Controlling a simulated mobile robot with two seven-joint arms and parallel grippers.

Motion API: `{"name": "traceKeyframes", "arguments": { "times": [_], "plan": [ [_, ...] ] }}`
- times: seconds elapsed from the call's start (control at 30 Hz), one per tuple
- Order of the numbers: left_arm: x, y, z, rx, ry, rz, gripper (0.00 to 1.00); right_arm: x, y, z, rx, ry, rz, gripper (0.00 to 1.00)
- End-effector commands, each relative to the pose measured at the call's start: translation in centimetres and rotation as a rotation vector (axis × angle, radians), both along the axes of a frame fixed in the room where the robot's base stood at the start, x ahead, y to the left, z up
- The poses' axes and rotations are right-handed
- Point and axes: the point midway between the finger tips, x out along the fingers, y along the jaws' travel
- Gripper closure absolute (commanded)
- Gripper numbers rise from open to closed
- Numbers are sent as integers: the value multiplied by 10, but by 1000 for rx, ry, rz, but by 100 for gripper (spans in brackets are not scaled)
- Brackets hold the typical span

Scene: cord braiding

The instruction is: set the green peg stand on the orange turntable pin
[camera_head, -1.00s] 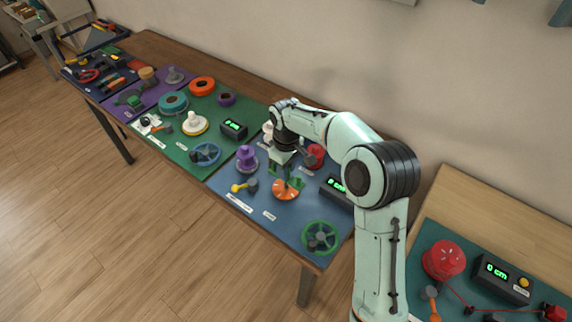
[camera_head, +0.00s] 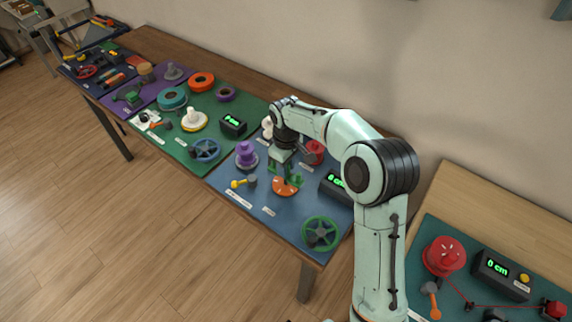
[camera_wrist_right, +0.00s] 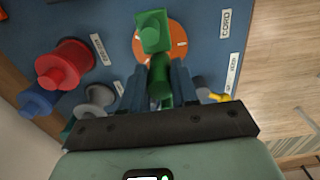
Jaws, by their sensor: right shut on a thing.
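The green peg stand (camera_head: 297,179) is held in my right gripper (camera_head: 283,171) over the far part of the orange turntable (camera_head: 286,189) on the blue mat. In the right wrist view the gripper (camera_wrist_right: 159,82) is shut on the green stand (camera_wrist_right: 153,32), with a dark blue finger on each side of its post. The stand covers part of the orange turntable (camera_wrist_right: 176,40) there. The turntable's pin is hidden, and I cannot tell whether the stand touches it. My left gripper is not in view.
On the blue mat (camera_head: 265,222), a purple spool (camera_head: 246,155) and a yellow-ended tool (camera_head: 241,184) lie left of the turntable. A red spool (camera_head: 314,152) and a display box (camera_head: 337,187) stand behind and right. A green spoked wheel (camera_head: 321,232) lies near the front right.

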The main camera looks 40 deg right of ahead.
Motion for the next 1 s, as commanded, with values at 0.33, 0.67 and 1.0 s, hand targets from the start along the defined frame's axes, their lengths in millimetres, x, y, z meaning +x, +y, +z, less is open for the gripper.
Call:
{"name": "traceKeyframes", "arguments": {
  "times": [0.33,0.67,1.0],
  "plan": [
    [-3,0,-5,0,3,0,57,0,0,-9,0,1,0,100],
    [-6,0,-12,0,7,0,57,0,0,-23,0,1,0,100],
    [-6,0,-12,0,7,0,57,0,0,-23,0,0,0,100]
  ]
}}
